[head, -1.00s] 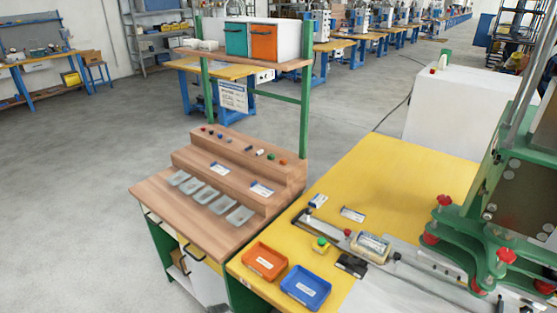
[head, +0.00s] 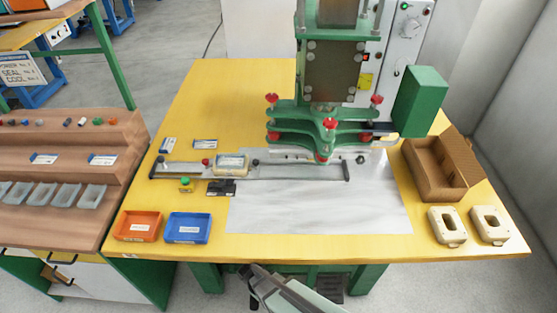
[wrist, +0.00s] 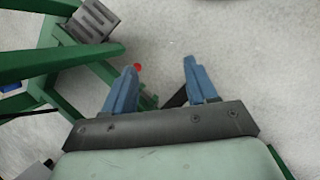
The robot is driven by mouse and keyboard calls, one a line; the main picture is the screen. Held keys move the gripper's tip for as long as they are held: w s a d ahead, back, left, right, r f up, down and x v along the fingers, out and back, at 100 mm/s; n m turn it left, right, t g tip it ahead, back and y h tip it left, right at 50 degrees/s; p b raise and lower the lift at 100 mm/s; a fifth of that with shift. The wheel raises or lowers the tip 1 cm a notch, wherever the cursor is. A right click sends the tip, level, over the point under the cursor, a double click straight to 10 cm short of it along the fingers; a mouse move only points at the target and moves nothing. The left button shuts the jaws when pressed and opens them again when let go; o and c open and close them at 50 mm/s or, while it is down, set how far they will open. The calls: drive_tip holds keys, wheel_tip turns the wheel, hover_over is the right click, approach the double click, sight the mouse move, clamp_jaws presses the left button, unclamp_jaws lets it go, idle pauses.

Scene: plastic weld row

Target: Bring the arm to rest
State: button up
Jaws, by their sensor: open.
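My gripper shows in the wrist view (wrist: 162,82) with its two blue fingers apart and nothing between them. Below it are the grey floor and green frame legs. In the head view my arm (head: 285,292) shows at the bottom centre, in front of the yellow table's (head: 230,95) front edge and apart from the things on it. The fingertips cannot be made out clearly there.
A green welding press (head: 325,110) stands at the table's back. An orange tray (head: 138,238) and a blue tray (head: 187,240) sit front left. An open cardboard box (head: 425,180) and two beige frames (head: 447,240) lie at right. A grey sheet (head: 310,212) is bare at the front.

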drive_tip(key=s+d+m+g, duration=0.1)
drive_tip(key=s+d+m, duration=0.1)
drive_tip(key=d, duration=0.5)
drive_tip(key=s+d+m+g, duration=0.2)
drive_tip(key=d+m, duration=0.1)
drive_tip(key=d, duration=0.3)
drive_tip(key=s+d+r+m+g+y, duration=0.2)
drive_tip(key=s+d+r+m+y, duration=0.2)
drive_tip(key=s+d, duration=0.3)
drive_tip(key=shift+s+r+m+g, duration=0.3)
drive_tip(key=shift+s+r+m, duration=0.1)
drive_tip(key=shift+s, duration=0.5)
drive_tip(key=shift+d, duration=0.1)
idle(0.4)
